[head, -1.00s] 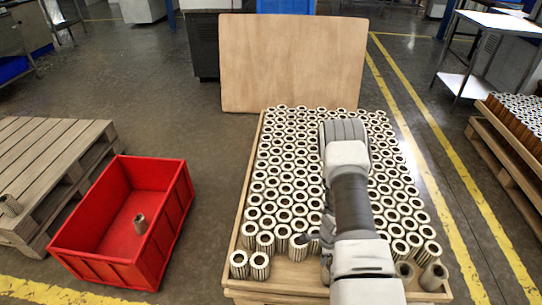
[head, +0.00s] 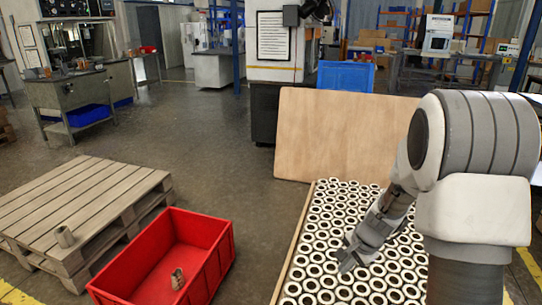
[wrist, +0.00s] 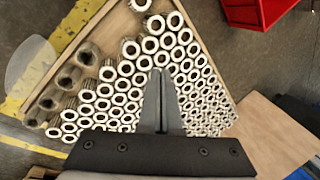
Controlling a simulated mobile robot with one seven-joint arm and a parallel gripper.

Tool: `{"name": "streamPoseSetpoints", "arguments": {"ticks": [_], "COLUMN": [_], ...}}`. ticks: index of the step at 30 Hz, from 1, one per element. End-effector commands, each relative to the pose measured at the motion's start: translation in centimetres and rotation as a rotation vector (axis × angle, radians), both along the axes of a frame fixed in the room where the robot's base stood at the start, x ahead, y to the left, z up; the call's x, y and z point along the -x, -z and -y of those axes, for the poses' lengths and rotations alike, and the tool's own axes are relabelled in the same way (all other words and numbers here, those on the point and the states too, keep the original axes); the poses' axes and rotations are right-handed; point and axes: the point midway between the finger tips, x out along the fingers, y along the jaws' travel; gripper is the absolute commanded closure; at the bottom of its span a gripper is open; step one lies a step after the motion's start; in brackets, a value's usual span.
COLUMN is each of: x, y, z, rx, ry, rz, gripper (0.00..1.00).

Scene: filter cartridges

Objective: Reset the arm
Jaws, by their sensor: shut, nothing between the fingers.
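My arm is folded up at the right edge there and hides part of the cartridges. In the wrist view my gripper (wrist: 161,72) has its fingers together with nothing between them. The cartridges (wrist: 128,88) lie beyond and below the fingertips in that view. Whether the fingertips touch any cartridge cannot be told, but none is held.
A red crate (head: 215,262) with one cartridge (head: 178,279) inside stands left of the cartridges. A plywood board (head: 335,135) stands behind the cartridges. Grey floor between is clear.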

Motion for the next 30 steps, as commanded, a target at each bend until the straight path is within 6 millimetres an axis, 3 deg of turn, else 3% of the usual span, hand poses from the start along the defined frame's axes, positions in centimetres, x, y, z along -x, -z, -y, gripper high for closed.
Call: {"name": "streamPoseSetpoints", "arguments": {"ticks": [1,6,15,24,30], "x": [0.4,2.7,8.8,16.0,20.5], "y": [-2.2,-7.9,-15.9,-20.9,-22.5], "z": [-0.7,-2.7,-5.2,-6.1,-6.0], "rx": [0.009,0.051,0.164,0.326,0.444], "ry": [-0.049,-0.218,-0.501,-0.751,-0.885], "rz": [0.026,0.087,0.180,0.250,0.280], "gripper": [1.00,1.00,1.00,1.00,1.00]}}
